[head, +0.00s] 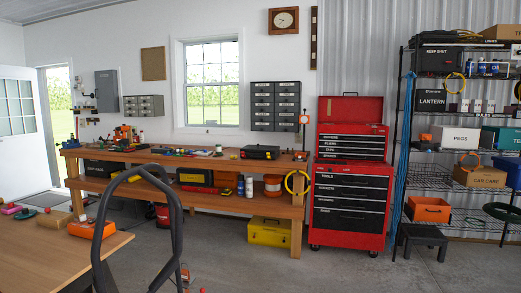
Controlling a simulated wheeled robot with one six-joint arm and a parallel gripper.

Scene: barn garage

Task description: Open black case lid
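A black case (260,152) sits on the top of the long wooden workbench (222,160), right of the window. It looks low and closed, with its lid down. Its latches are too small to make out. I cannot make out my gripper in this view.
A dark curved tube handle (173,205) rises in the foreground, beside a wooden table (45,262) at lower left. A red tool chest (350,195) stands right of the bench. A yellow toolbox (268,232) is under the bench. Open concrete floor (300,270) lies before it.

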